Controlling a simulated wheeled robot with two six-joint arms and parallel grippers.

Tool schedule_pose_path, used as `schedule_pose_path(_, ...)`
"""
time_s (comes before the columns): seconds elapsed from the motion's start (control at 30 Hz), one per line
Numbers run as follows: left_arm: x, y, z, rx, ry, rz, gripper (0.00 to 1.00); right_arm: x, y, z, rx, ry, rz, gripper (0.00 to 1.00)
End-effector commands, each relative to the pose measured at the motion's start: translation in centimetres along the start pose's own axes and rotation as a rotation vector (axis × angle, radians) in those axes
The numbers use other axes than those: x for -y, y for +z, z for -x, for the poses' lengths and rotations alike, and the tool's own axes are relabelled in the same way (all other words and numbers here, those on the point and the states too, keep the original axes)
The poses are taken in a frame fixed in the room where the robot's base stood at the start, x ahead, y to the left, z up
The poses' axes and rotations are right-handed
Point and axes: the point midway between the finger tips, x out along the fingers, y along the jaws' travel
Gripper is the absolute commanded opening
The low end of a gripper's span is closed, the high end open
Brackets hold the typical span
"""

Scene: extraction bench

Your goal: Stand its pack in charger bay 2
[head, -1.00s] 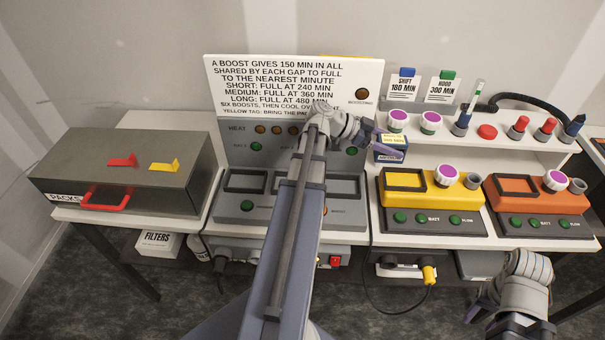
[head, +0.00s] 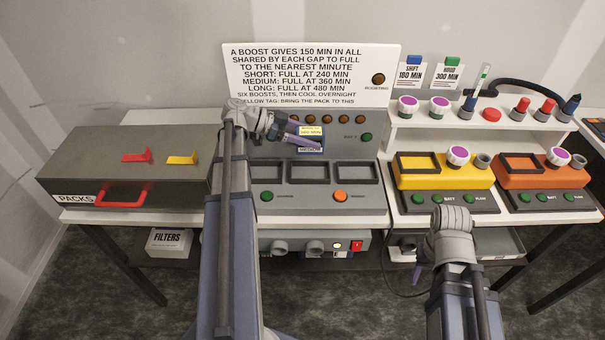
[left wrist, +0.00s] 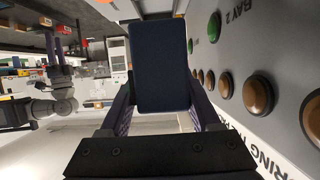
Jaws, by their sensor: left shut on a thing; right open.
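My left gripper (head: 292,132) is shut on a dark blue pack (head: 311,140) with a yellow and white label. It holds the pack in the air in front of the charger's back panel, above the bays. In the left wrist view the pack (left wrist: 158,65) sits between the fingers, with the "BAY 2" marking and a green lamp beside it. The grey charger (head: 320,200) has three dark rectangular bays; the middle bay (head: 311,173) looks empty. My right gripper (head: 420,275) is open and empty, low in front of the yellow unit; its fingers are partly hidden.
A grey PACKS box (head: 130,165) with a red handle stands at left. A yellow unit (head: 440,172) and an orange unit (head: 530,170) stand right of the charger, below a shelf with tags and knobs. The instruction sign (head: 310,75) rises behind the charger.

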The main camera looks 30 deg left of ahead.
Motion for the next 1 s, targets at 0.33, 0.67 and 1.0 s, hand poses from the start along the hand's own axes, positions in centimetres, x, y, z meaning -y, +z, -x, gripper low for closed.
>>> schedule_pose_path(0.33, 0.0, 3.8, -1.6, -0.002, -0.001, 0.000, 0.00, 0.4, -0.2, -4.1, 0.000, 0.000, 0.000, 0.50)
schedule_pose_path(0.67, 0.0, 5.8, -2.4, -0.002, -0.001, 0.000, 0.00, 0.6, -0.4, -6.2, 0.000, 0.000, 0.000, 0.50)
schedule_pose_path(1.0, 0.0, 8.2, -3.4, -0.002, -0.001, 0.000, 0.00, 0.8, -0.5, -8.9, 0.000, 0.000, 0.000, 0.50)
